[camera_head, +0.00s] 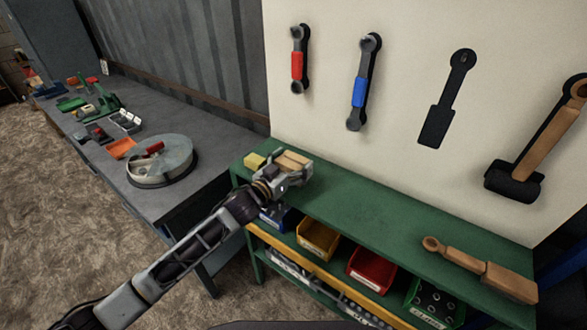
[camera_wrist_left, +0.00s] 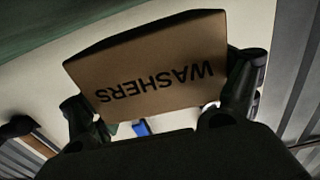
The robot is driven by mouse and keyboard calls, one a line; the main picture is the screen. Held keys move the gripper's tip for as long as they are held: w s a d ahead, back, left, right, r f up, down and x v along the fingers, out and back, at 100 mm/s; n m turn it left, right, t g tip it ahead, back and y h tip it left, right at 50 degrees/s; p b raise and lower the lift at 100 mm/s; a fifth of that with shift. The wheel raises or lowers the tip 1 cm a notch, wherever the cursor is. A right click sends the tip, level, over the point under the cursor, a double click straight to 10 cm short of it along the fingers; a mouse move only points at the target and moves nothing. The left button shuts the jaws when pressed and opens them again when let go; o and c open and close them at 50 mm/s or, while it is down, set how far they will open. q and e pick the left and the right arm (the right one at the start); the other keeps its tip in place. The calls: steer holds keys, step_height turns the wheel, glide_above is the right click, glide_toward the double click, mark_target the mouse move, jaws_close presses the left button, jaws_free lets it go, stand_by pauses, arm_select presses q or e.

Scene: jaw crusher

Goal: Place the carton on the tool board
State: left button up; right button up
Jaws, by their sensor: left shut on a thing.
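The carton (camera_head: 293,160) is a small tan box at the left end of the green bench top. In the left wrist view the carton (camera_wrist_left: 150,75) fills the middle, with WASHERS upside down on its face. My left gripper (camera_head: 287,172) is shut on it, one finger at each side; the gripper also shows in the left wrist view (camera_wrist_left: 165,105). I cannot tell whether the carton touches the bench. The tool board (camera_head: 400,35) is the cream upright panel behind the bench. My right gripper is not in view.
A yellow block (camera_head: 255,161) sits beside the carton on the green bench (camera_head: 360,205). A wooden tool (camera_head: 482,270) lies at its right; the middle is clear. Red (camera_head: 299,60) and blue wrenches (camera_head: 361,85) and a hammer (camera_head: 540,140) hang around a dark tool outline (camera_head: 447,100).

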arm_select(q)
steer(key=shift+f, duration=1.05)
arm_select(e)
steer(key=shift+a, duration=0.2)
arm_select(q)
steer(key=shift+f, duration=0.1)
steer(key=o, duration=1.2)
steer(key=shift+f, duration=0.15)
steer(key=shift+c, duration=0.2)
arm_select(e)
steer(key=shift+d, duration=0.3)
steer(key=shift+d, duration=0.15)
arm_select(q)
steer(key=shift+r, duration=0.2)
